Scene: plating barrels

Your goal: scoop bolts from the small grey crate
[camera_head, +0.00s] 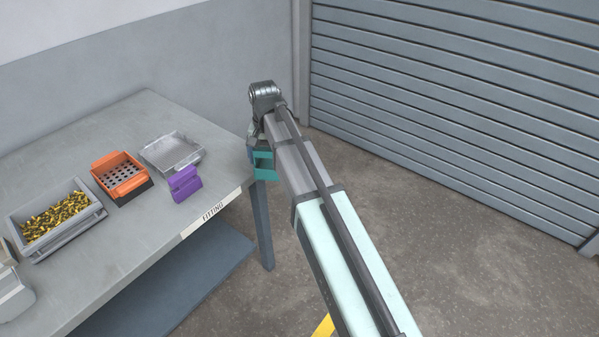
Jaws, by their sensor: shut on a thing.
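The small grey crate (92,207) stands on the left part of the table and holds a heap of yellow bolts (56,216). My gripper (257,150) is off the table's right edge, well to the right of the crate. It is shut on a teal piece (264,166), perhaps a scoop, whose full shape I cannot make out. My arm partly hides the gripper, and the fingertips do not show clearly. No bolts are visible on the teal piece.
On the grey table (150,230) are an orange perforated basket (121,187), a shallow metal tray (190,161) and a purple block-like stand (184,184). A light grey object (14,292) is cut off at the left edge.

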